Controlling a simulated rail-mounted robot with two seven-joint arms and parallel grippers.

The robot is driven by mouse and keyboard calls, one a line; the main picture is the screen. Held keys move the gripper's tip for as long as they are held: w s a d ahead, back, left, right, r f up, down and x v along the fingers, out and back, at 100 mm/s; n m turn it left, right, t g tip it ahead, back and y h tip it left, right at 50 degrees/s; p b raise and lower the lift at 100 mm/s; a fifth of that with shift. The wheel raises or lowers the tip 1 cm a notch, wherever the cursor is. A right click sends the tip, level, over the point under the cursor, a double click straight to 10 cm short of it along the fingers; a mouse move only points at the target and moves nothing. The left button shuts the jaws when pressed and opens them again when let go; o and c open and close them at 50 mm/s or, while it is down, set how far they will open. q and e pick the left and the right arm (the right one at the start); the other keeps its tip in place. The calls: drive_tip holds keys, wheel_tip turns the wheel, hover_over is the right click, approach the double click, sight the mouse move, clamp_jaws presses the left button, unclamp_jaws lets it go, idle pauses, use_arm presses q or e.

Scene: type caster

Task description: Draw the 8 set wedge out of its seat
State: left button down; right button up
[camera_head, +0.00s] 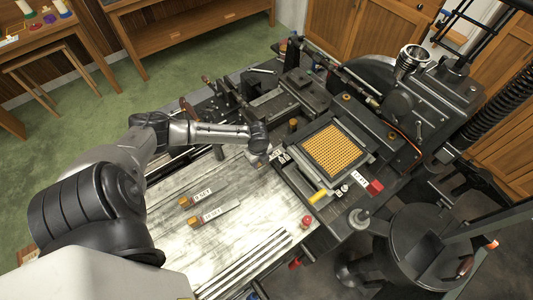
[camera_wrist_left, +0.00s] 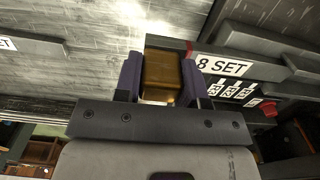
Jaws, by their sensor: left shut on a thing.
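My left gripper (camera_head: 259,160) reaches over the bench to the left edge of the caster. In the left wrist view its two fingers (camera_wrist_left: 160,80) are shut on a brass block (camera_wrist_left: 162,72), the grip end of the 8 set wedge. A white label reading "8 SET" (camera_wrist_left: 222,66) sits just right of the block on a dark bar. In the head view the gripper hides most of the block. How far the wedge lies in its seat cannot be told. My right gripper is in neither view.
Two other labelled wedges with brass ends, an upper one (camera_head: 185,202) and a lower one (camera_head: 194,222), lie on the metal bench top (camera_head: 160,235). The brass matrix grid (camera_head: 338,148) is right of the gripper. A red knob (camera_head: 307,221) stands at the bench's right edge.

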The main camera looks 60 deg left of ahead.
use_arm(q)
drive_tip(key=shift+s+d+p, duration=0.25)
drive_tip(key=shift+s+p, duration=1.05)
drive_tip(key=shift+s, duration=0.6)
drive_tip(key=shift+s+d+p, duration=0.3)
drive_tip(key=shift+s+p, duration=0.95)
drive_tip(key=shift+s, duration=0.7)
drive_tip(key=shift+s+d+p, duration=0.25)
drive_tip(key=shift+s+p, duration=1.05)
drive_tip(key=shift+s, duration=0.6)
